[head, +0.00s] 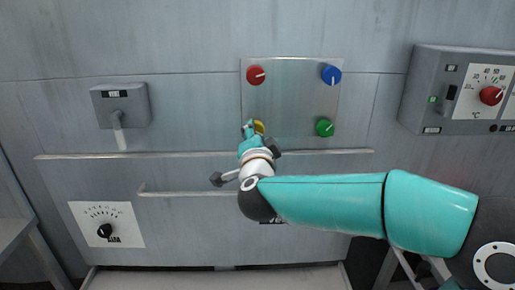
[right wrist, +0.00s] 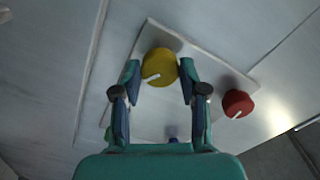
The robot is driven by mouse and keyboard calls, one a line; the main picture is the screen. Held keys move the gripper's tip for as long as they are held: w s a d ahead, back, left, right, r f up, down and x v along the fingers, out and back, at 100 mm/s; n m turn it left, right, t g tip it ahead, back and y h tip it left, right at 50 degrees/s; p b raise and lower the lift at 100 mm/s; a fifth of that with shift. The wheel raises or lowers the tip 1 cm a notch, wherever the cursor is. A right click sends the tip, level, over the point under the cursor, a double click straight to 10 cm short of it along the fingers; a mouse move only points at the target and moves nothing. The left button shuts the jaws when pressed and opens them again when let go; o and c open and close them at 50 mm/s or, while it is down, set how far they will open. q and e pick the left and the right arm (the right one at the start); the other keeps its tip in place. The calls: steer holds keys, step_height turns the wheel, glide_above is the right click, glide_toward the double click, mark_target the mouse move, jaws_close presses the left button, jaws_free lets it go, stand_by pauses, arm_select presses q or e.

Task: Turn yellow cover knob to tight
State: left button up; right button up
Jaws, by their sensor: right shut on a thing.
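The yellow cover knob (head: 260,126) is at the lower left of a metal cover plate (head: 290,95) and is partly hidden by my right gripper (head: 250,129) in the head view. In the right wrist view the round yellow knob (right wrist: 158,63) sits between the two fingertips of my right gripper (right wrist: 160,70). The fingers are shut on its sides. A white pointer line on the knob points to the lower left in that view. My left gripper is in neither view.
Red (head: 256,75), blue (head: 331,75) and green (head: 324,127) knobs sit at the plate's other corners. A horizontal rail (head: 330,152) runs below the plate. A grey control box (head: 425,95) is at right, a lever box (head: 120,105) and a dial panel (head: 85,220) at left.

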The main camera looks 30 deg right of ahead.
steer(key=m+b, duration=0.2)
steer(key=m, duration=0.1)
steer(key=m+b, duration=0.2)
steer(key=m, duration=0.1)
steer(key=m+b, duration=0.2)
steer(key=m, duration=0.1)
steer(key=shift+d+f+b, duration=0.1)
steer(key=shift+f+b, duration=0.15)
steer(key=shift+b, duration=0.15)
steer(key=o, duration=1.1)
steer(key=shift+s+r, duration=0.1)
steer(key=shift+r, duration=0.05)
steer(key=shift+o, duration=0.2)
steer(key=shift+r, duration=0.1)
steer(key=shift+s, duration=0.1)
